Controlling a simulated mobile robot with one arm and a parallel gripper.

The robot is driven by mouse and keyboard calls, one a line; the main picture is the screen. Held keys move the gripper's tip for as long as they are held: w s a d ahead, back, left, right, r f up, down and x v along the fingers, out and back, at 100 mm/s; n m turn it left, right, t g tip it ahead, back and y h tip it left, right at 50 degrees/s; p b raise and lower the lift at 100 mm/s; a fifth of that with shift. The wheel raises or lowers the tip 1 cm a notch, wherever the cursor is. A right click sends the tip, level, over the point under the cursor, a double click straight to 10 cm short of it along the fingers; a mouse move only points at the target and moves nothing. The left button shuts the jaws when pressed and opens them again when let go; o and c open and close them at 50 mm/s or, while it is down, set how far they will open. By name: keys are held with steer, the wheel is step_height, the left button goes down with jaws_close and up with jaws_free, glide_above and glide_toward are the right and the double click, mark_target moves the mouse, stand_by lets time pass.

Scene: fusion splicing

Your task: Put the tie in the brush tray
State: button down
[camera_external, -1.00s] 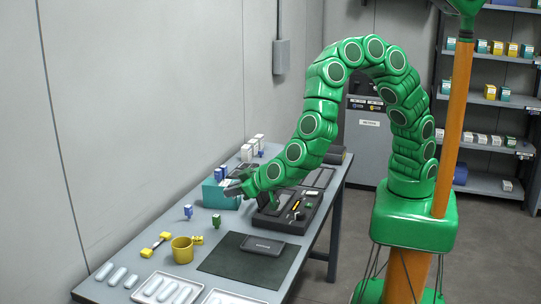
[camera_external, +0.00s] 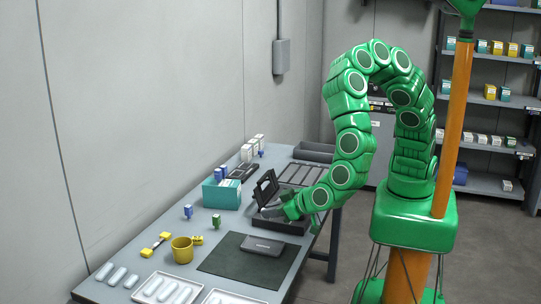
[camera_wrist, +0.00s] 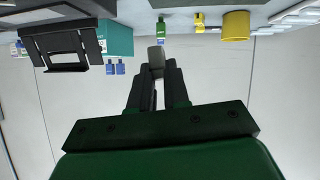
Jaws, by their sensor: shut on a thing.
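My gripper (camera_external: 270,212) is low over the left part of a black compartment tray (camera_external: 292,228) on the bench. In the wrist view its two dark fingers (camera_wrist: 157,75) are closed on a small grey piece (camera_wrist: 156,55) at their tips. Whether this piece is the tie I cannot tell from its look. My gripper and forearm hide much of the tray's inside. Which compartment is the brush tray I cannot tell.
A black upright frame (camera_external: 267,187) stands close behind my gripper; it also shows in the wrist view (camera_wrist: 62,48). A teal box (camera_external: 222,194), green and blue small connectors, a yellow mug (camera_external: 182,251) and a dark mat (camera_external: 225,262) are on the bench.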

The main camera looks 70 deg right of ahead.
steer(key=s+d+r+m+g+h, duration=0.1)
steer(key=s+d+r+m+h, duration=0.3)
steer(key=s+d, duration=0.4)
steer(key=y, duration=0.1)
glide_above(267, 249)
steer(key=shift+m, duration=0.3)
steer(key=f, duration=0.9)
steer(key=shift+s+d, duration=0.2)
steer(key=shift+d, duration=0.1)
steer(key=shift+w+a+f, duration=0.25)
steer(key=shift+f, duration=1.75)
steer(key=shift+f, duration=0.1)
steer(key=c, duration=1.1)
jaws_free()
